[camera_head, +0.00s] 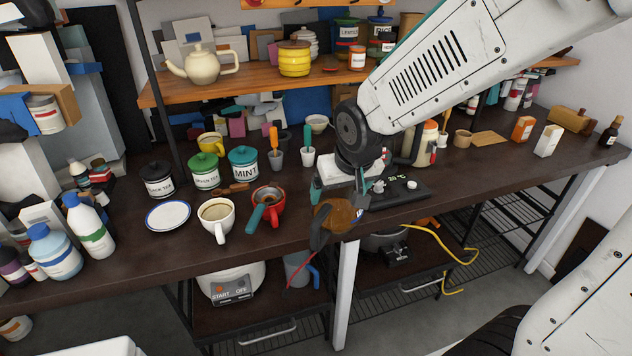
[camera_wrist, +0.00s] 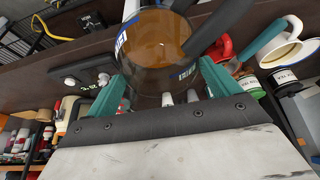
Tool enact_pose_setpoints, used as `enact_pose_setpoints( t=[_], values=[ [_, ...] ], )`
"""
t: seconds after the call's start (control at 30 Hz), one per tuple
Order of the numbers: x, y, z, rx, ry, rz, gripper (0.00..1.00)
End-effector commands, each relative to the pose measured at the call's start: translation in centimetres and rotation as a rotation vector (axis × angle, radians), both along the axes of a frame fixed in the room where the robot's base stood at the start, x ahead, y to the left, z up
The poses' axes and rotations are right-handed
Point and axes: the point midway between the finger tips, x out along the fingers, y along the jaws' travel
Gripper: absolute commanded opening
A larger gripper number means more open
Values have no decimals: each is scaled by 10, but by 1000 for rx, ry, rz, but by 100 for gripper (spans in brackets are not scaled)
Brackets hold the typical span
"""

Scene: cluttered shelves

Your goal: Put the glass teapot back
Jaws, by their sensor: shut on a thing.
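The glass teapot (camera_head: 334,215) holds amber-brown liquid and has a dark handle. In the head view it hangs in the air by the front edge of the workbench. My gripper (camera_wrist: 165,80) is shut on the teapot, with one teal finger on each side of its glass body (camera_wrist: 158,50) in the wrist view. In the head view the fingers are mostly hidden by my arm. A black heating plate (camera_head: 402,191) with knobs and a temperature display lies on the bench, right of the teapot, partly behind my wrist.
A red cup with a teal-handled strainer (camera_head: 267,209) and a white coffee cup (camera_head: 217,218) stand left of the teapot. Labelled jars (camera_head: 243,163) stand behind. A cream teapot (camera_head: 202,64) is on the upper shelf (camera_head: 230,82).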

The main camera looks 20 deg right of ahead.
Motion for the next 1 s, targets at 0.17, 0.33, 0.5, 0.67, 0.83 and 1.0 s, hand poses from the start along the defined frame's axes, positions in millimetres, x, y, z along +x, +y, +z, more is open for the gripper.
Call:
enact_pose_setpoints(
  t=[0.17,0.33,0.5,0.67,0.83,1.0],
  values=[
    [30,-1,-2,1,0,-1,17],
    [73,-5,-6,0,-1,2,17],
    [114,-11,-10,1,-1,1,17],
    [139,-14,-12,1,-2,1,17],
    [149,-16,-13,1,-3,-1,17],
    [156,-17,-21,0,1,-1,17]
  ],
)
